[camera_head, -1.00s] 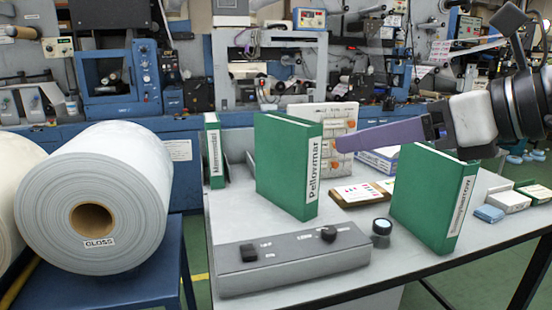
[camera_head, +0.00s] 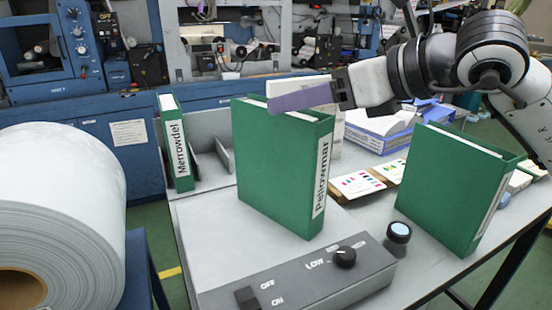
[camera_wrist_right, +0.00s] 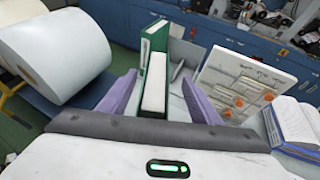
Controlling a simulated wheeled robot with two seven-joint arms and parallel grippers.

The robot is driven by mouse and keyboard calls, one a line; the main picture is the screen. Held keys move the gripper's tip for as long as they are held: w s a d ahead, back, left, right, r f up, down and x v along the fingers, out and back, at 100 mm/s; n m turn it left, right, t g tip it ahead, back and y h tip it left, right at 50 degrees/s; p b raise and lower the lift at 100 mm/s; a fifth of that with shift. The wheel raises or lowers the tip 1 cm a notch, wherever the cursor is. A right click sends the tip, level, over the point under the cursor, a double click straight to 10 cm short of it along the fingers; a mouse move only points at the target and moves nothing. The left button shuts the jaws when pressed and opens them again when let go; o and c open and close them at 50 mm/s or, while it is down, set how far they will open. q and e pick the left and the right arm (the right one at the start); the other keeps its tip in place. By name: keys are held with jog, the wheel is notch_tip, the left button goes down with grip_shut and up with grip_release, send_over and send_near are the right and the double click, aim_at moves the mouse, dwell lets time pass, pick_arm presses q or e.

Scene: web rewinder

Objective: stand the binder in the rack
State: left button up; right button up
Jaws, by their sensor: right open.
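The green Pellowmar binder (camera_head: 275,175) stands upright on the grey table in the head view. My right gripper (camera_head: 275,103) is at its top edge, with purple fingers. In the right wrist view the open fingers (camera_wrist_right: 158,82) lie on either side of a white block of pages in a green cover (camera_wrist_right: 146,75), apparently this binder's top. A rack with grey dividers (camera_head: 222,158) stands behind and left. The green Merrowdel binder (camera_head: 182,150) stands upright at its left end; free room shows beside it. Another green binder (camera_head: 450,190) stands at the right. My left gripper is out of view.
Colour cards (camera_head: 357,184) and a paper stack (camera_head: 380,125) lie behind. A panel with orange parts (camera_wrist_right: 240,85) stands right of the rack. A large roll (camera_head: 60,190) is at left.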

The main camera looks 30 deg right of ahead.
jog(key=x, duration=0.2)
jog(key=p+x, duration=0.1)
jog(key=x, duration=0.2)
jog(key=shift+a+f, duration=0.35)
jog(key=shift+f, duration=0.1)
grip_shut()
jog(key=shift+r, duration=0.15)
